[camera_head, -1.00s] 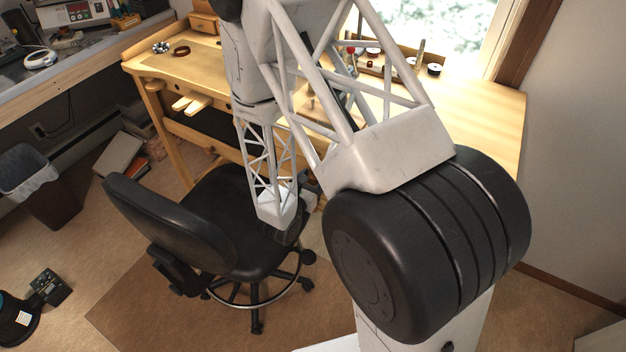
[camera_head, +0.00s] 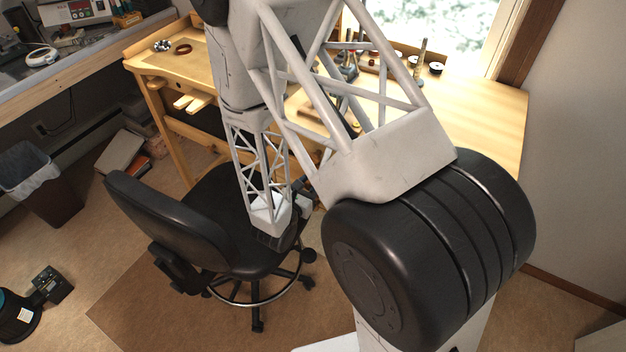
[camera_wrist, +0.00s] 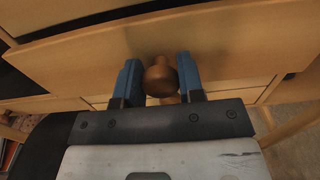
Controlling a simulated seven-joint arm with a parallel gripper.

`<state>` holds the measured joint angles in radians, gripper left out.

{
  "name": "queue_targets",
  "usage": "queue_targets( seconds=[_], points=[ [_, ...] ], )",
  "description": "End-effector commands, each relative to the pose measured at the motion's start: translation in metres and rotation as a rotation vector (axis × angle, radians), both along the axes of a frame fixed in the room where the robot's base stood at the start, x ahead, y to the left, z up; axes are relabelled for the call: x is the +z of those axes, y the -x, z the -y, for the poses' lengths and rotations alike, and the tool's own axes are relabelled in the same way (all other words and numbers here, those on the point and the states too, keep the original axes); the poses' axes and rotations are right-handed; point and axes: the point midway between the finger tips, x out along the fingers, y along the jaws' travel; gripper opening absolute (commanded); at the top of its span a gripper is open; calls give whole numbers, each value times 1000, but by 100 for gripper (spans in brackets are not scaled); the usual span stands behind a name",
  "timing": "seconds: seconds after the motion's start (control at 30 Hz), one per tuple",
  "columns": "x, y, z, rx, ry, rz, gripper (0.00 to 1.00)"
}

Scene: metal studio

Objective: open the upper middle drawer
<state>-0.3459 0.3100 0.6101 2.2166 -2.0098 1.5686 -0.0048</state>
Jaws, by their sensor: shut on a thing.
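In the wrist view, a pale wooden drawer front (camera_wrist: 90,52) spans the picture, tilted. Its round brown knob (camera_wrist: 161,80) sits between the two blue fingers of my gripper (camera_wrist: 158,62), which is shut on it. The drawer front stands out in front of the panels below it, and a dark narrow gap shows along its top edge, so it looks partly pulled out. In the head view, my gripper (camera_head: 278,238) is low in front of the workbench (camera_head: 480,115), above the chair seat. My arm hides the drawers there.
A black office chair (camera_head: 165,225) stands close beside and under my gripper. A second brown knob (camera_wrist: 170,99) shows below the held one. Small tools and jars (camera_head: 425,65) stand on the bench top. A waste bin (camera_head: 40,190) stands at the left.

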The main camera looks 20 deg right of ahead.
Motion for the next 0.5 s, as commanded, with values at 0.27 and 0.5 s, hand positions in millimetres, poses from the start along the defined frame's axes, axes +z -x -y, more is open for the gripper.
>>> queue_targets(
  seconds=[0.27, 0.5],
  points=[
    [0, 20, -22, 4, -1, 1, 0],
    [0, 36, -37, 3, 0, 0, 0]
  ],
)
